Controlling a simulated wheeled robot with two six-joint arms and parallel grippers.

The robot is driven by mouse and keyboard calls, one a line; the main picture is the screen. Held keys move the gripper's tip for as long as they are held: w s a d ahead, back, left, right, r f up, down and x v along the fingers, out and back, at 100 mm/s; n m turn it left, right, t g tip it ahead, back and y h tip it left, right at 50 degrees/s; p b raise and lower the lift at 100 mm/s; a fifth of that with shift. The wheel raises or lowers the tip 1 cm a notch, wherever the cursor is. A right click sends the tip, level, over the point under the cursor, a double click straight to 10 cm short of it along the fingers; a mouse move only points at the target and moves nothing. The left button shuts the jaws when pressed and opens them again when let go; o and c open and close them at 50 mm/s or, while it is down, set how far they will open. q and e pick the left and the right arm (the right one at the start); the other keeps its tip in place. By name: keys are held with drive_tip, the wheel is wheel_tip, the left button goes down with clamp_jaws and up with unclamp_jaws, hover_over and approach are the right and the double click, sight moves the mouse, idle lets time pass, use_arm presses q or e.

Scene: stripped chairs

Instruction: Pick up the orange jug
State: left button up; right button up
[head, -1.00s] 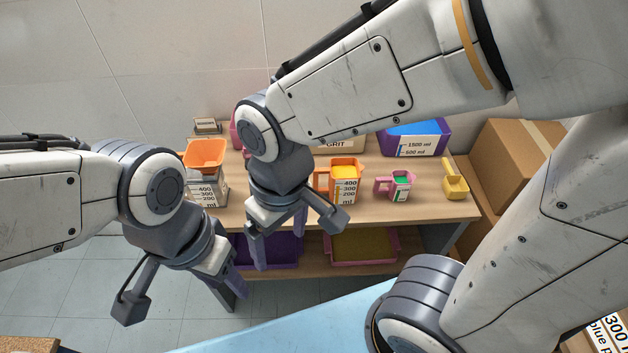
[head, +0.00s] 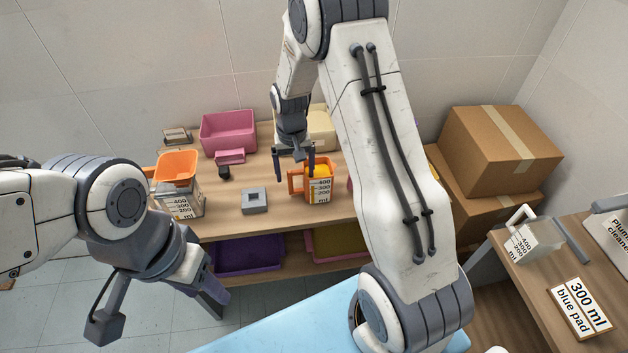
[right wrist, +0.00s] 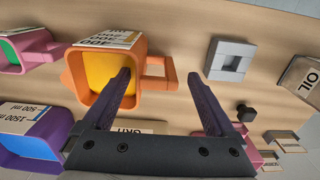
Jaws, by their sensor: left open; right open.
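The orange jug (head: 320,190) stands upright on the wooden table, with a measuring label on its front and yellow contents. Its handle (head: 295,183) points left in the head view. My right gripper (head: 294,172) is open, with its fingers down by the jug's handle side. In the right wrist view, the orange jug (right wrist: 88,72) is left of centre; one finger overlaps its mouth and the handle (right wrist: 158,76) shows between the two fingers of my right gripper (right wrist: 161,78). Whether they touch the jug is unclear. My left gripper (head: 158,310) is open and empty at lower left.
A grey square block (head: 255,200) sits left of the jug. An orange hopper (head: 177,167) stands above a clear jug (head: 180,204). A pink bin (head: 228,132) is behind.

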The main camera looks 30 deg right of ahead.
sight(297, 190)
drive_tip(key=shift+d+f+p, duration=0.1)
drive_tip(key=shift+f+p, duration=0.55)
drive_tip(key=shift+f, duration=2.15)
clamp_jaws()
